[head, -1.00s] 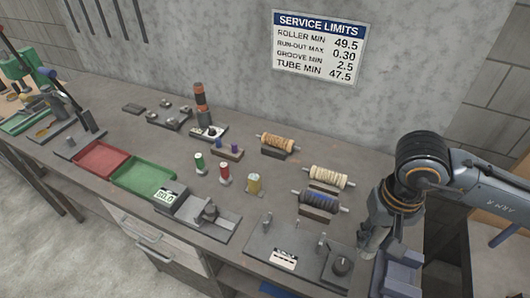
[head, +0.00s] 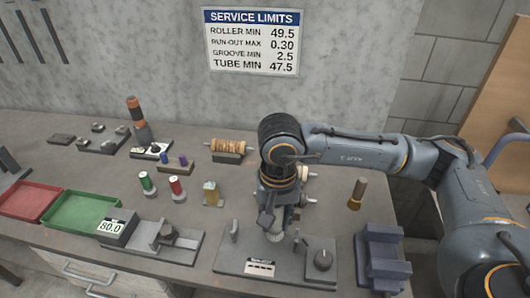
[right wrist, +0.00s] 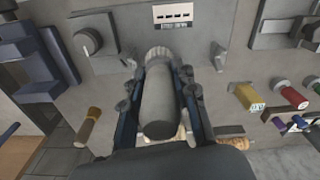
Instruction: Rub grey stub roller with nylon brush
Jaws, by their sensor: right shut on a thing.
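My left gripper is not in view.
Green (head: 147,184), red (head: 177,190) and yellow (head: 211,194) stubs stand left of the gripper. A grey gauge (head: 165,240) and red and green trays (head: 80,212) lie left.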

